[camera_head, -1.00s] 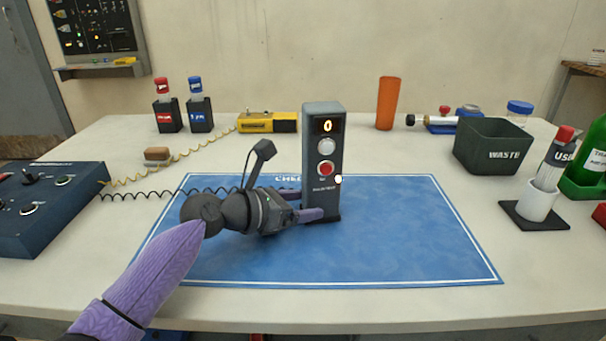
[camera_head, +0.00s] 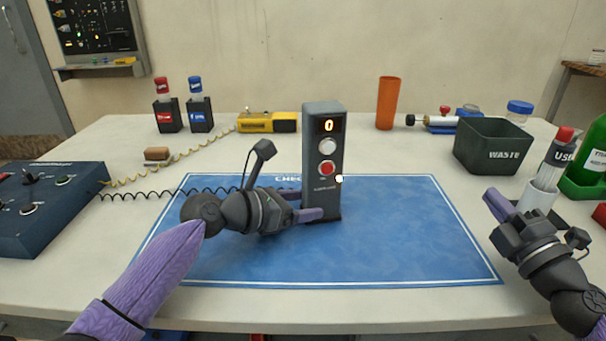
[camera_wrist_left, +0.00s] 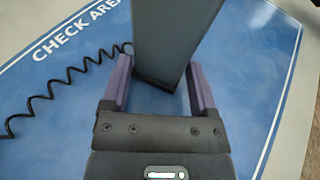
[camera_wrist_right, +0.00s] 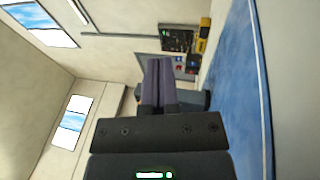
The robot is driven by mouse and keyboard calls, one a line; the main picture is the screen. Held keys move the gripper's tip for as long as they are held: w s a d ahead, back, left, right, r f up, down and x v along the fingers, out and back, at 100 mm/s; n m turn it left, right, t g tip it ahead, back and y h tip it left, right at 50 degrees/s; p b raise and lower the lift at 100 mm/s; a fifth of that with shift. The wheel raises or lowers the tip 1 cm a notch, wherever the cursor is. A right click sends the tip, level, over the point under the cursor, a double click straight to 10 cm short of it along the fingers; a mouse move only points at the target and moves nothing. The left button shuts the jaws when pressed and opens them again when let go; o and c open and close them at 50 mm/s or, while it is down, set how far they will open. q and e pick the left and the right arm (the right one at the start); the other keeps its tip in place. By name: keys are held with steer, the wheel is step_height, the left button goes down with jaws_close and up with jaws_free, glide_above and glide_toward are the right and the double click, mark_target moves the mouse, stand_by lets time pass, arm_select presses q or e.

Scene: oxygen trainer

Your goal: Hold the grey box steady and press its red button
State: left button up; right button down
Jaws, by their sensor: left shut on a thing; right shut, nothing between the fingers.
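The grey box (camera_head: 323,205) stands upright on the blue mat (camera_head: 420,235). Its front shows a lit display reading 0 (camera_head: 328,126), a white round button (camera_head: 327,147) and the red button (camera_head: 327,168). My left gripper (camera_head: 312,205) is shut on the lower part of the box; in the left wrist view its fingers (camera_wrist_left: 160,85) lie on either side of the grey box (camera_wrist_left: 165,40). My right gripper (camera_head: 492,198) is shut and empty, right of the box above the mat's right edge. Its closed fingers show in the right wrist view (camera_wrist_right: 157,82).
An orange cup (camera_head: 388,103) and a yellow device (camera_head: 267,122) stand behind. A dark control panel (camera_head: 45,205) is at the left. The mat's right half is clear.

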mark_target(327, 169)
steer(key=a+n+g+y, duration=0.1)
steer(key=a+n+y, duration=0.1)
steer(key=a, duration=0.2)
steer(key=s+a+r+n+y, duration=0.1)
steer(key=a+n+y, duration=0.1)
steer(key=a, duration=0.2)
steer(key=s+a+n+g+y, duration=0.1)
steer(key=a+n+y, duration=0.1)
steer(key=a, duration=0.2)
steer(key=shift+s+r+n+g, duration=0.1)
steer(key=shift+r+n+g, duration=0.05)
steer(key=shift+n+g, duration=0.15)
steer(key=s+a+r+n+g+y, duration=0.1)
steer(key=s+a+n+g+y, duration=0.2)
steer(key=a, duration=0.3)
steer(key=s+a+r+n+g+y, duration=0.1)
steer(key=s+a+n+g+y, duration=0.1)
steer(key=a+n, duration=0.25)
steer(key=w+a, duration=0.2)
steer(key=w, duration=0.6)
steer(key=shift+f, duration=0.25)
steer(key=shift+w+m, duration=0.15)
steer(key=shift+m, duration=0.1)
steer(key=shift+w+a, duration=0.1)
steer(key=shift+w, duration=0.2)
